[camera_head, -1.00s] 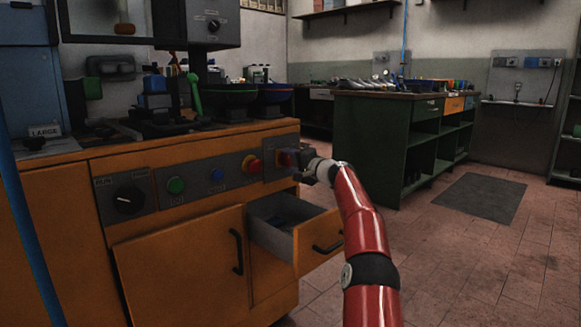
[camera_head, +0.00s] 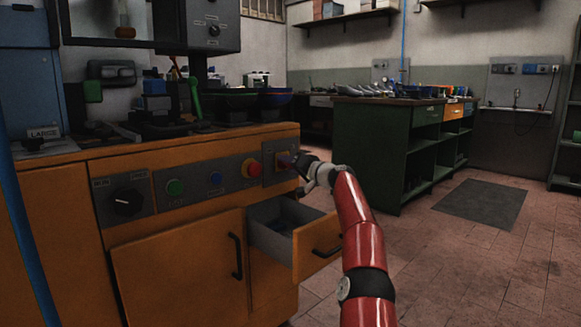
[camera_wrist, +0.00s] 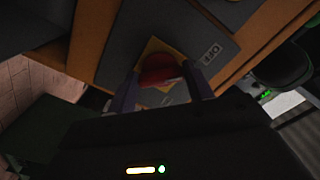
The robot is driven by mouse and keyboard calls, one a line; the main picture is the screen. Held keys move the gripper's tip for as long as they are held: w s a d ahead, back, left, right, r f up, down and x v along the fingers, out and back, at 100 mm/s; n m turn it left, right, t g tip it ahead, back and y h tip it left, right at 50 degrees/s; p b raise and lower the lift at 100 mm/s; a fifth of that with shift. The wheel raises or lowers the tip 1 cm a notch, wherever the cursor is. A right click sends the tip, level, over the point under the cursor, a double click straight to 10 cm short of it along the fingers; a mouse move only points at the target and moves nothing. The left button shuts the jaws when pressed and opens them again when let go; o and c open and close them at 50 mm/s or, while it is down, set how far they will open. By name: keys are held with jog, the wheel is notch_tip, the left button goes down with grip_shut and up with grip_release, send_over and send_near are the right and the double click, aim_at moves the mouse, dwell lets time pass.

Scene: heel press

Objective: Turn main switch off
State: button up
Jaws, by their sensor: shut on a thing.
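The main switch (camera_head: 281,158) is at the right end of the orange cabinet's control panel. In the wrist view it is a red knob (camera_wrist: 158,69) on a yellow plate, set in a grey panel with small markings beside it. My gripper (camera_head: 289,158) reaches it from the right. In the wrist view my gripper (camera_wrist: 162,82) has one finger on each side of the knob and is shut on it. The knob's exact angle is hard to read, as the fingers and the dark view hide part of it.
Left of the switch are a red emergency button (camera_head: 252,168), a blue button (camera_head: 215,178), a green button (camera_head: 175,187) and a black dial (camera_head: 126,202). An open drawer (camera_head: 316,244) sticks out below my arm. A green workbench (camera_head: 395,150) stands behind; floor lies clear at right.

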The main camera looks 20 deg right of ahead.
jog(key=shift+a+f, duration=0.1)
jog(key=shift+f, duration=0.05)
jog(key=o, duration=1)
jog(key=shift+b+v, duration=0.6)
jog(key=shift+v, duration=3.3)
